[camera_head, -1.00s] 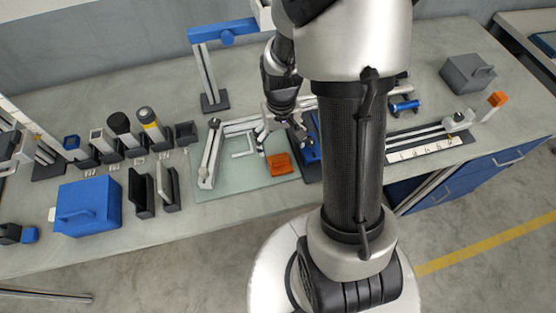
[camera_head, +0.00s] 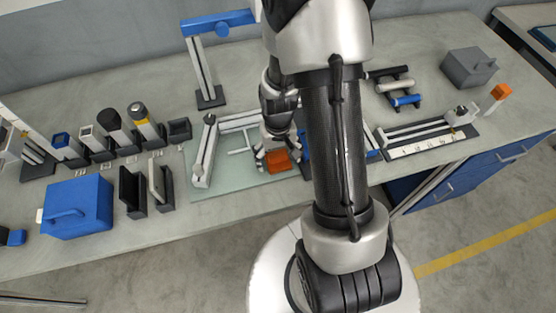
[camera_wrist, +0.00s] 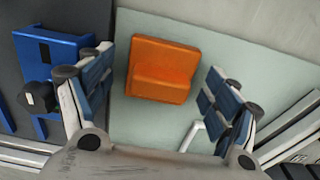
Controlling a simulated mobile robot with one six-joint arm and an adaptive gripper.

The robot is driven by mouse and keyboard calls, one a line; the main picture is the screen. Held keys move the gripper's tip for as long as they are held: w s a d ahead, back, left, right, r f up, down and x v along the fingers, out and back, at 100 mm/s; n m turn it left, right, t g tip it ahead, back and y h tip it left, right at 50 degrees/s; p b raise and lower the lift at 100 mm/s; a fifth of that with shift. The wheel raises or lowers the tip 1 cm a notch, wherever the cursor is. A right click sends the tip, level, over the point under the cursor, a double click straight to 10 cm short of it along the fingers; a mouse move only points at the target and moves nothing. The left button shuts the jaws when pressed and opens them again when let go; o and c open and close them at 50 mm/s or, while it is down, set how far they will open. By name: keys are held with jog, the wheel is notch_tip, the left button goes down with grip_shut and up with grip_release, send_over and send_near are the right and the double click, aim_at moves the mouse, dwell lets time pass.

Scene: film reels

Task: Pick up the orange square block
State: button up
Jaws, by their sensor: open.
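The orange square block (camera_wrist: 160,70) lies on a pale green mat (camera_wrist: 255,60). In the wrist view it has a raised step on its face and sits between and a little beyond my gripper's spread fingers. My gripper (camera_wrist: 158,95) is open and empty, with a gap on each side of the block. In the head view the orange block (camera_head: 277,160) is at the mat's right part, with my gripper (camera_head: 272,155) right over it and partly covering it. I cannot tell the exact height of the fingers above the mat.
A blue device (camera_wrist: 50,70) stands close to the left finger in the wrist view. A white frame (camera_head: 203,160) stands on the mat's left side. A blue case (camera_head: 78,208), black holders and several upright cylinders stand further left. A second orange-topped piece (camera_head: 500,92) stands far right.

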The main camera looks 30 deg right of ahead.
jog(key=shift+c, duration=0.3)
jog(key=c, duration=1.3)
jog(key=shift+r, duration=0.15)
